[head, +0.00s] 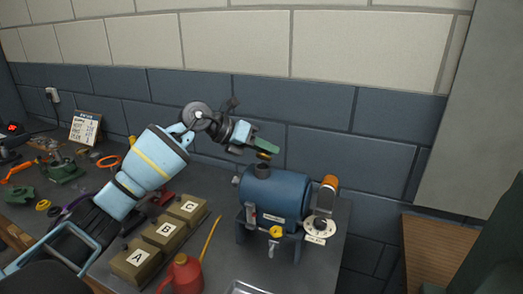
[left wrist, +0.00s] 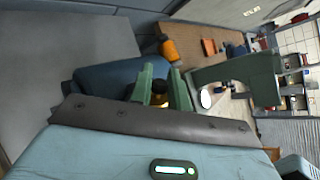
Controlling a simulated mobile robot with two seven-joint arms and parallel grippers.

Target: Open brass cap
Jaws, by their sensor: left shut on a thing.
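A blue cylindrical casing (head: 275,192) stands on a dark support on the bench, with a short dark neck (head: 262,169) on top. The brass cap (head: 263,155) shows as a small yellow piece at the top of the neck. I cannot tell whether it is seated or slightly raised. My left gripper (head: 265,149), with green fingers, reaches in from the left and is shut on the cap. In the left wrist view the cap (left wrist: 160,87) sits between the two fingers, partly hidden, with the blue casing (left wrist: 108,82) behind. My right gripper is not in view.
An orange-ended part (head: 328,189) and a white dial (head: 320,229) sit at the casing's right. Boxes A (head: 136,262), B (head: 165,233) and C (head: 188,209) and a red oil can (head: 183,274) stand left. Tools clutter the far left. A brick wall is close behind.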

